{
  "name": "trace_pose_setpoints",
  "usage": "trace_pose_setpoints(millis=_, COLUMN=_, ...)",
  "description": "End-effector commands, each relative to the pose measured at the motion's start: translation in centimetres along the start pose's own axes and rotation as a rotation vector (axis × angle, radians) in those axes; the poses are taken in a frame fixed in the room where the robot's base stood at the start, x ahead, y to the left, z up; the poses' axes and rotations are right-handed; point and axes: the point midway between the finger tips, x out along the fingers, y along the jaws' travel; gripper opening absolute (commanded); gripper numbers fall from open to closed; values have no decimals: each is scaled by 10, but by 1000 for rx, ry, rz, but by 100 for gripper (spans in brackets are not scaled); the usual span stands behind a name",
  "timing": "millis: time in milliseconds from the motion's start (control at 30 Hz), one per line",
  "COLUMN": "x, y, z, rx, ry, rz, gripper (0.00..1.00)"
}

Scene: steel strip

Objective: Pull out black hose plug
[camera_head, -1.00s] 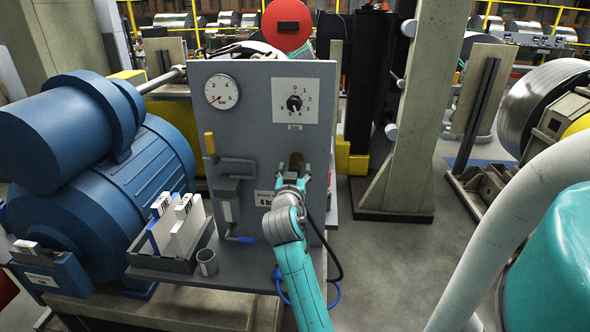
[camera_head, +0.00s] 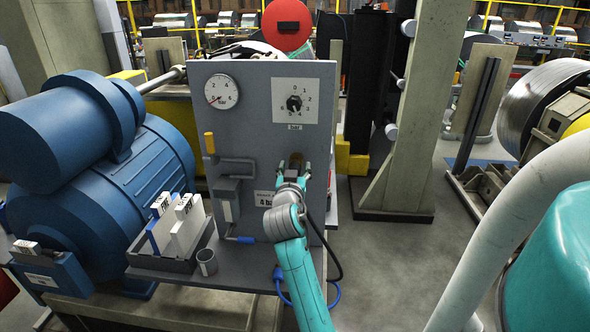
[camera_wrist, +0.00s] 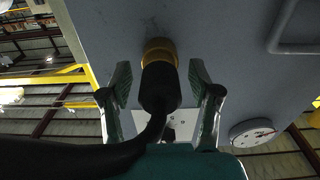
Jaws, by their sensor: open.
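The black hose plug (camera_wrist: 160,88) shows in the wrist view, seated in a brass-coloured socket (camera_wrist: 158,49) on the grey panel. Its black hose (camera_wrist: 70,158) bends away to the lower left. My gripper (camera_wrist: 160,76) is open, with one finger on each side of the plug and a visible gap on both sides. In the head view my gripper (camera_head: 293,173) is at the lower right of the panel, in front of the socket (camera_head: 296,158). The plug is mostly hidden there by my gripper.
A tray of white and blue blocks (camera_head: 178,262) and a grey cup (camera_head: 207,262) stand left of my arm. A blue hose (camera_head: 335,296) hangs near my arm.

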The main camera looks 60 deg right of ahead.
Motion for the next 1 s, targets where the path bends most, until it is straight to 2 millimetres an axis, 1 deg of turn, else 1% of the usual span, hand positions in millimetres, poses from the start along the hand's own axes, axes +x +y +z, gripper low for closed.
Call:
trace_pose_setpoints(millis=133, x=0, y=0, z=0, rx=0, ry=0, rz=0, gripper=62)
trace_pose_setpoints(millis=167, x=0, y=0, z=0, rx=0, ry=0, rz=0, gripper=60)
trace_pose_setpoints(millis=200, x=0, y=0, z=0, rx=0, ry=0, rz=0, gripper=50)
trace_pose_setpoints(millis=267, x=0, y=0, z=0, rx=0, ry=0, rz=0, gripper=35)
trace_pose_setpoints(millis=300, x=0, y=0, z=0, rx=0, ry=0, rz=0, gripper=25)
trace_pose_setpoints(millis=367, x=0, y=0, z=0, rx=0, ry=0, rz=0, gripper=10)
trace_pose_setpoints(millis=400, x=0, y=0, z=0, rx=0, ry=0, rz=0, gripper=0)
trace_pose_setpoints(millis=633, x=-2, y=0, z=0, rx=0, ry=0, rz=0, gripper=0)
trace_pose_setpoints(millis=1000, x=-14, y=0, z=0, rx=0, ry=0, rz=-1, gripper=0)
